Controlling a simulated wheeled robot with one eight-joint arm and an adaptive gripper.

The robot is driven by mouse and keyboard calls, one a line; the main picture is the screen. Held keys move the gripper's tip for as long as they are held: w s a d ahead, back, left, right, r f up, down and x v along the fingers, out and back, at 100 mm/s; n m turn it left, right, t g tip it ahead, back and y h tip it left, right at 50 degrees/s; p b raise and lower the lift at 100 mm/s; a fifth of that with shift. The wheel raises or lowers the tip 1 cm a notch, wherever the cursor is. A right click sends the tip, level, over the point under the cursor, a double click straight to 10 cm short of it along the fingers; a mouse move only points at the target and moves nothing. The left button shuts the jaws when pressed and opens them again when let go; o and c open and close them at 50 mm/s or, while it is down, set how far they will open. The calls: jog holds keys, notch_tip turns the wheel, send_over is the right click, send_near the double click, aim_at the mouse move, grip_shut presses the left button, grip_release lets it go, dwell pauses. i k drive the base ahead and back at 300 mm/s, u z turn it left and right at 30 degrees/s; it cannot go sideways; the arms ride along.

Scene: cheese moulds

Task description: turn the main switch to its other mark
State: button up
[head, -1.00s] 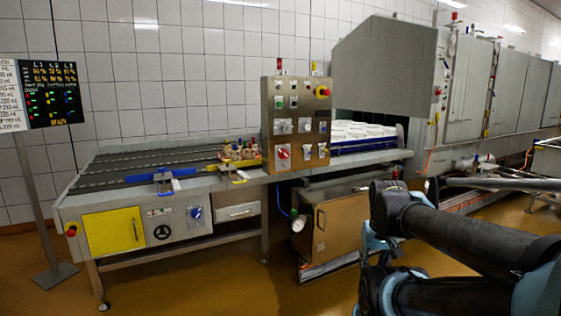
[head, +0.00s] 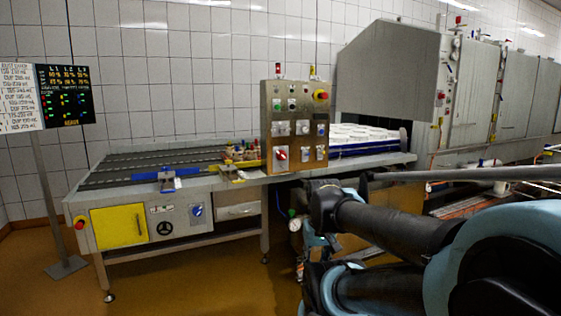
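The steel control panel (head: 296,98) stands upright at the centre of the head view, on the edge of the conveyor table. A red rotary switch (head: 281,153) sits low on its left side, with a pale plate behind it. A blue rotary switch (head: 197,211) sits on the table's front face. No label that names the main switch is readable, and the marks around both knobs are too small to read. My arm fills the lower right, apart from the panel in the picture. My gripper cannot be made out.
The conveyor table (head: 130,181) runs left from the panel, with a yellow door (head: 118,227) and a handwheel (head: 165,228). White moulds (head: 365,137) lie on a belt to the right. A display board (head: 67,96) stands at left. Open floor lies in front of the table.

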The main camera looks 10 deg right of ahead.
aim_at(282, 155)
jog(key=u, duration=0.05)
jog(key=i, duration=1)
jog(key=z, duration=0.05)
